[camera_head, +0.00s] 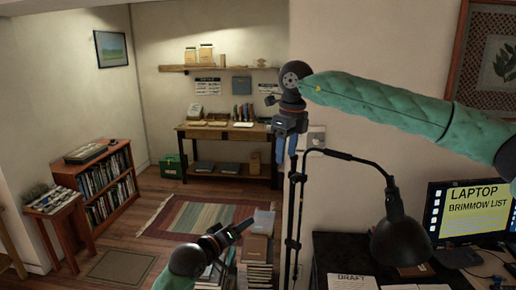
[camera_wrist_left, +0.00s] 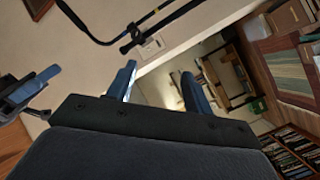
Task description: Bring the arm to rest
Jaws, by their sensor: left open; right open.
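My left gripper (camera_head: 245,224) is low in the middle of the head view, its green-sleeved arm coming up from the bottom edge. It points to the upper right, in front of a book stack. In the left wrist view its two blue-grey fingers (camera_wrist_left: 157,88) stand apart with nothing between them. My right gripper (camera_head: 286,152) hangs higher up, its arm reaching in from the right edge. Its blue fingers point down and hold nothing that I can see. What looks like the right gripper (camera_wrist_left: 36,88) also shows at the left of the left wrist view.
Book stacks (camera_head: 257,250) stand just beyond my left gripper. A black lamp (camera_head: 400,238) and a monitor (camera_head: 474,215) are on the desk at right. A bookcase (camera_head: 100,185) stands at left. The striped rug (camera_head: 190,217) lies on open floor.

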